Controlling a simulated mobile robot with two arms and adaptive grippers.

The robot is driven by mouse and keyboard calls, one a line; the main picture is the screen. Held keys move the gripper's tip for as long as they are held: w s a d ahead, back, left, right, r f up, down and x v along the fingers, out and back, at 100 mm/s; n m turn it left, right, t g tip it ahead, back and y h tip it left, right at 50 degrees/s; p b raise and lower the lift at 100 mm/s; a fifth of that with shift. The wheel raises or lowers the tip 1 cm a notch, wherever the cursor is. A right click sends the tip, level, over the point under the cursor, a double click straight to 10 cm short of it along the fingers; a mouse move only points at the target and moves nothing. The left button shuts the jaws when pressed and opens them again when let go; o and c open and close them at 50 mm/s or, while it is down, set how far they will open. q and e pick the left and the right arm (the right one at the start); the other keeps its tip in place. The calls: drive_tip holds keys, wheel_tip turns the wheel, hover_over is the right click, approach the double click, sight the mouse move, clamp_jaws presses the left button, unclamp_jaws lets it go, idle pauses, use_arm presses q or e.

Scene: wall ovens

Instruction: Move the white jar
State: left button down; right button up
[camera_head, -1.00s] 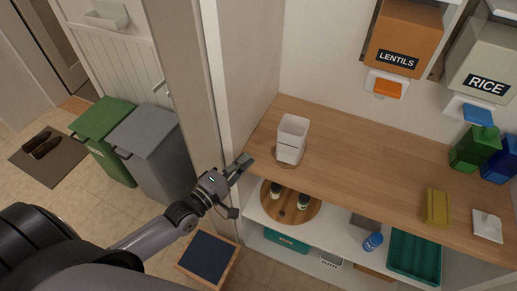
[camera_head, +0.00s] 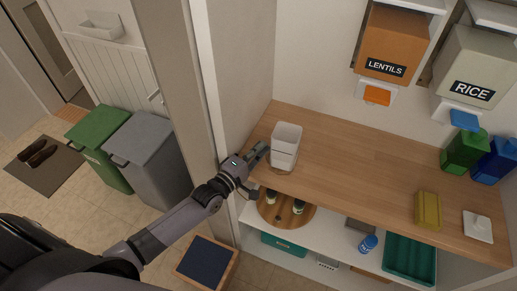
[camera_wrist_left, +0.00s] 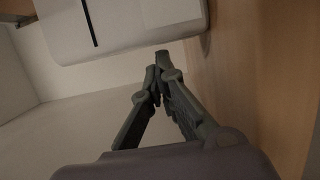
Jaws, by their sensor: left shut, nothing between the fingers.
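The white jar (camera_head: 285,147) stands upright on the wooden counter near its left end, and its top looks open. My left gripper (camera_head: 263,150) is shut and empty, just left of the jar at about the height of its side. In the left wrist view the closed fingertips (camera_wrist_left: 157,62) point toward a white body with a dark slot line (camera_wrist_left: 130,22), likely the jar. Whether they touch it is unclear. My right gripper is not in view.
The wooden counter (camera_head: 350,165) has free room right of the jar. A yellow block (camera_head: 428,210), a white lidded item (camera_head: 478,227) and green and blue containers stand farther right. Lentils (camera_head: 390,45) and rice (camera_head: 474,68) dispensers hang above. A wall edge is at left.

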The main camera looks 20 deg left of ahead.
use_arm(q)
drive_tip(key=d, duration=1.1)
drive_tip(key=s+d, duration=0.1)
drive_tip(key=d, duration=0.4)
drive_tip(key=shift+d+p, duration=0.2)
drive_tip(key=shift+p, duration=0.2)
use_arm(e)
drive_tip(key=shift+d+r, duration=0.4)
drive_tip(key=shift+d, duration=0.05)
